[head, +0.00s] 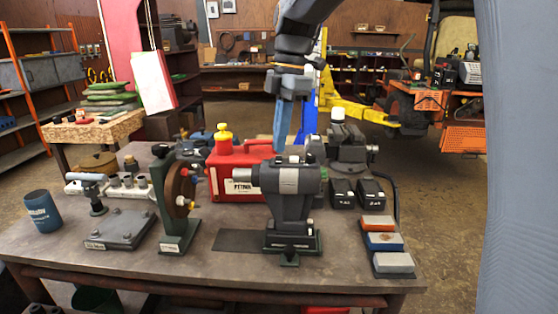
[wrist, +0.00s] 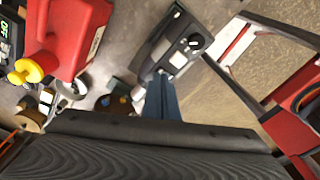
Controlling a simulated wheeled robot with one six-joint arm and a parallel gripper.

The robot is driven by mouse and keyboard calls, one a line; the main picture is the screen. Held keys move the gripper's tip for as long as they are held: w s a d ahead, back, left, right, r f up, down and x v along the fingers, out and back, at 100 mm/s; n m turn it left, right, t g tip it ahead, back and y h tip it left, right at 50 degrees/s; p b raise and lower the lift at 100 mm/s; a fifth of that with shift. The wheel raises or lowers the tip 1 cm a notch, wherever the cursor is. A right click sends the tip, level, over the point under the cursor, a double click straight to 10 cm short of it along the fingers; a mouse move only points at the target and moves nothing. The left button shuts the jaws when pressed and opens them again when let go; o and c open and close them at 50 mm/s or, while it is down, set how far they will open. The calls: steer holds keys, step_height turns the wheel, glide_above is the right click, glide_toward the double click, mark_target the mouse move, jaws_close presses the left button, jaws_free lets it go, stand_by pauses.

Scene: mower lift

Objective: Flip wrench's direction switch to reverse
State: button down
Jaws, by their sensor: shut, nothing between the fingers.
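The wrench (head: 290,180), a grey and black power tool, stands upright on a dark base on the workbench in the head view, its nose pointing left. Small light parts show on its top, but I cannot make out the direction switch or its position. My gripper (head: 280,150) points down with its blue fingers together and empty, at the wrench's top in the picture; I cannot tell whether they touch. In the wrist view the closed fingers (wrist: 160,76) point at a grey and black body with a round black knob; I cannot tell whether it is the wrench.
A red petrol can (head: 228,172) with a yellow cap stands behind the wrench. A dark stand with a disc (head: 178,205) is to its left. Two black batteries (head: 370,194) and several coloured blocks (head: 381,241) lie right. The bench front (head: 210,275) is clear.

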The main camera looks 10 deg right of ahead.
mark_target(280, 155)
steer(key=shift+f+b, duration=0.35)
steer(key=shift+f, duration=0.35)
stand_by(0.4)
step_height(280, 155, up, 7)
steer(key=p, duration=0.6)
stand_by(0.3)
steer(key=shift+d, duration=0.1)
